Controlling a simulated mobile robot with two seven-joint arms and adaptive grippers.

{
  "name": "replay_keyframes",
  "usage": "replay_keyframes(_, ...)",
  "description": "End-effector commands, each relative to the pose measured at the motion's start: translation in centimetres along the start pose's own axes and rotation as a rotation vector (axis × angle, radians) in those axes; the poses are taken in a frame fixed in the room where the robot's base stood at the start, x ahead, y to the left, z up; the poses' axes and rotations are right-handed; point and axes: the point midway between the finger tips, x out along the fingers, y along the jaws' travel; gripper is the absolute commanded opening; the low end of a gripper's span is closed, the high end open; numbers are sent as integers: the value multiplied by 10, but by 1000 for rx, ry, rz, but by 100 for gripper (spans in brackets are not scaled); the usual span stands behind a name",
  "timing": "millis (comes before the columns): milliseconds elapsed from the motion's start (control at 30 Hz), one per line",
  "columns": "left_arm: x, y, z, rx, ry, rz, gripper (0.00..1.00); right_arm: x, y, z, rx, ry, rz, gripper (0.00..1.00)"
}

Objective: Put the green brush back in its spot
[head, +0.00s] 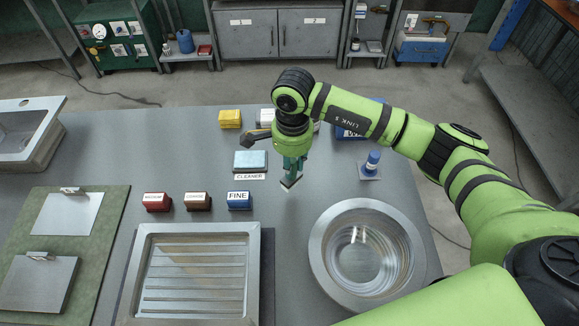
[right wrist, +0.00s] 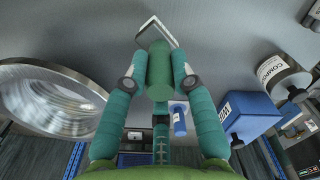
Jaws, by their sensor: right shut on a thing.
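My right gripper (head: 291,172) is over the middle of the grey workbench, pointing down. In the right wrist view its two teal fingers (right wrist: 158,82) are closed on a green cylinder (right wrist: 160,68), which looks like the green brush's handle. My left gripper is not in view.
A round metal basin (head: 318,250) stands at front right, a ribbed sink tray (head: 255,270) at front centre. Red (head: 156,201), brown (head: 197,201) and blue FINE (head: 239,201) blocks line up left of the gripper. A light-blue CLEANER block (head: 250,161) and a blue-topped stand (head: 370,165) flank it.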

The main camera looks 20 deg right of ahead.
Motion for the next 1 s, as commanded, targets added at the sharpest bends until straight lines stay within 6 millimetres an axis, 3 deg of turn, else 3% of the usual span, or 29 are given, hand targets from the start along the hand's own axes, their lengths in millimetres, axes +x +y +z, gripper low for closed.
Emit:
replay_keyframes(167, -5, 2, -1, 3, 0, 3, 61, 7, -9, 0, -2, 0, 2, 0)
replay_keyframes(500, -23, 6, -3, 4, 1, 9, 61, 46, -9, 0, -2, 0, 1, 0)
replay_keyframes(867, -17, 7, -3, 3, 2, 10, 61, 51, -9, -1, -2, 2, 0, 0)
replay_keyframes(900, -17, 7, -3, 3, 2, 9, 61, 51, -9, -1, -2, 2, 0, 30)
replay_keyframes(967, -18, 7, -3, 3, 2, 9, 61, 50, -9, -1, -2, 1, 0, 49)
replay_keyframes(1000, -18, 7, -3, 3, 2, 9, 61, 50, -9, -1, -2, 1, 0, 49)
